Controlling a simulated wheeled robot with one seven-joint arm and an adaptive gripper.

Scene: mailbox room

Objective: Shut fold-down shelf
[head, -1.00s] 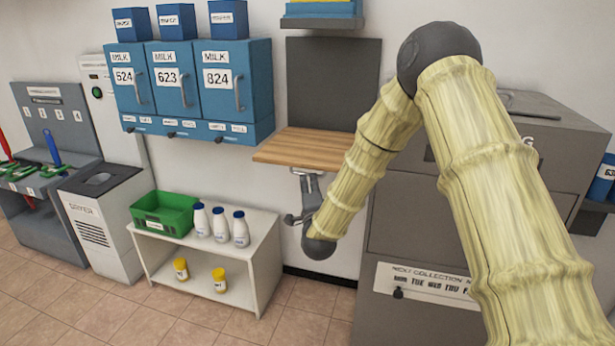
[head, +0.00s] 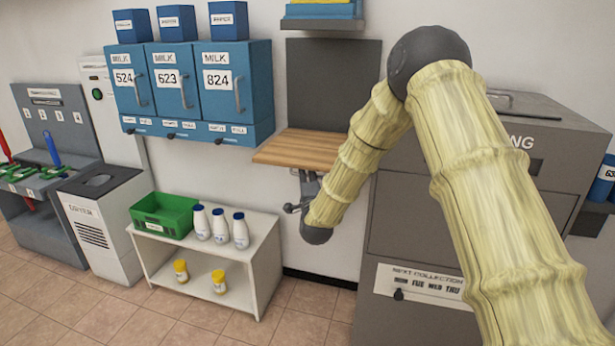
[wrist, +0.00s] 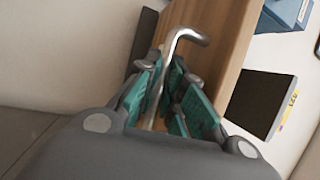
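The fold-down shelf (head: 298,149) is a light wooden board standing out level from the wall below a dark grey panel (head: 333,83) in the head view. My gripper (head: 291,208) is under the shelf, mostly hidden by my arm. In the wrist view the shelf's wood (wrist: 218,50) fills the upper middle. A bent silver rod (wrist: 187,36) runs down between the teal-padded fingers of my gripper (wrist: 168,73). The fingertips stand apart, with wood showing between them. I cannot tell whether a pad touches the rod.
Blue milk lockers (head: 188,90) hang left of the shelf. A low white stand (head: 262,245) with a green crate (head: 163,216) and white bottles (head: 220,226) is below left. A large grey collection box (head: 400,230) stands close on the right. The tiled floor in front is clear.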

